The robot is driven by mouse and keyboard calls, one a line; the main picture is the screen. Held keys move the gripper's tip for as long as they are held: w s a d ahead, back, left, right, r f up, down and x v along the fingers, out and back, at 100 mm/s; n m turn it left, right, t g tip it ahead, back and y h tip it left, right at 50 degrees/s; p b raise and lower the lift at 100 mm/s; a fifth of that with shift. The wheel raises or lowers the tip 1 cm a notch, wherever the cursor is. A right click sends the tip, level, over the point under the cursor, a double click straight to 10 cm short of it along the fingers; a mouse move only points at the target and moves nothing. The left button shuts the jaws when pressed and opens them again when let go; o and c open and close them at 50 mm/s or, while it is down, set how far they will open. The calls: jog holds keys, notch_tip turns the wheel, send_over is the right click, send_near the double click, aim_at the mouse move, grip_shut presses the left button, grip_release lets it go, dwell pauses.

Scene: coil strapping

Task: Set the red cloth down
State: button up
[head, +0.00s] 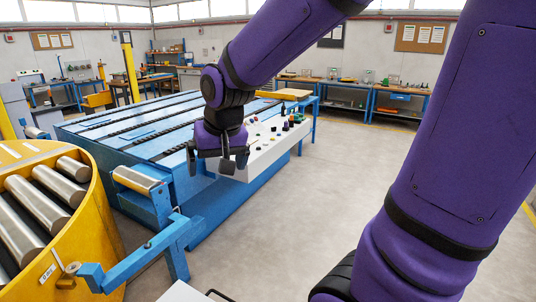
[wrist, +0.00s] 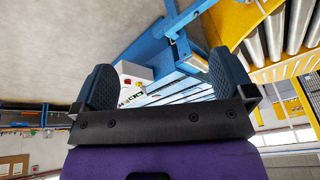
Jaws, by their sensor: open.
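My gripper (head: 218,163) hangs from my purple arm in front of the sloped control panel in the head view. In the wrist view its two dark ribbed fingers stand wide apart, and the gap of my gripper (wrist: 166,86) is empty. I see no red cloth in either view, neither in the fingers nor on any surface.
A white control panel (head: 262,148) with buttons adjoins a blue slatted table (head: 130,125). A yellow turntable (head: 85,240) with steel rollers stands at the left, and a blue bracket arm (head: 135,262) is near it. The grey floor (head: 300,215) at centre right is clear.

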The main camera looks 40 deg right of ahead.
jog(key=s+r+n, duration=0.1)
jog(key=s+r, duration=0.2)
jog(key=s, duration=0.4)
jog(key=s+r+n+t, duration=0.1)
jog(key=s+r+n, duration=0.1)
jog(key=s, duration=0.6)
jog(key=shift+d+r, duration=0.45)
jog(key=shift+r, duration=0.3)
